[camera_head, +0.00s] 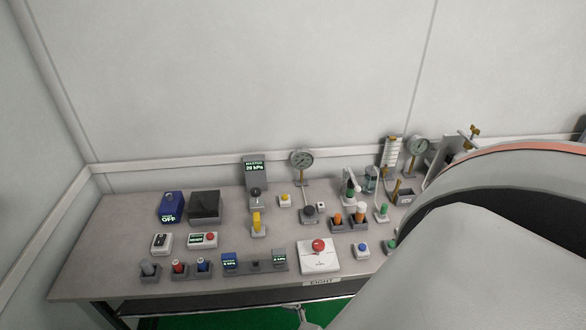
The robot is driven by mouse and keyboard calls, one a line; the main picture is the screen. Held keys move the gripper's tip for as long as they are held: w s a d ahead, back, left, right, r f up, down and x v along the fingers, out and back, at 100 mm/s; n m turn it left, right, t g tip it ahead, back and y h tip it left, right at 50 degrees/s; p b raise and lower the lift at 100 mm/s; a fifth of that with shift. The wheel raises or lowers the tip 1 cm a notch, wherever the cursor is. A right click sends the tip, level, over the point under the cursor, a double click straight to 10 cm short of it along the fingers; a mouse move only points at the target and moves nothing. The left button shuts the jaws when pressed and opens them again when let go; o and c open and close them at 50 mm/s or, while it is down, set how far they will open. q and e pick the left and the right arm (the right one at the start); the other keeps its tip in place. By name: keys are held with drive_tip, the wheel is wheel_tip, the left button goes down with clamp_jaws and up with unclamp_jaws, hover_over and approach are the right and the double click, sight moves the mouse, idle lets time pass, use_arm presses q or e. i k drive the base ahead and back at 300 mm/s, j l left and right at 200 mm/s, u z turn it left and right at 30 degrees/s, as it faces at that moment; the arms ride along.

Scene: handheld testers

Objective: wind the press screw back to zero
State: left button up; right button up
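I cannot tell for sure which part is the press screw. A brass-coloured handle (473,132) tops a grey upright frame (443,160) at the right back of the bench, partly hidden by a large pale arm link of mine. A master display (255,168) reads what looks like 20 kPa, with a dark knob (255,192) below it. A round dial gauge (302,160) stands on a brass stem right of it, and a second dial gauge (418,146) stands farther right. I see neither gripper clearly.
The grey bench (110,235) carries a blue tester (171,206) marked OFF, a dark box (204,206), a white box with a red button (319,257), and several small holders and buttons. My arm link covers the bench's right side. The bench's left end is clear.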

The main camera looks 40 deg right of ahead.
sight(255, 192)
drive_tip(key=l+z, duration=0.75)
drive_tip(key=k+z, duration=0.2)
drive_tip(key=z, duration=0.15)
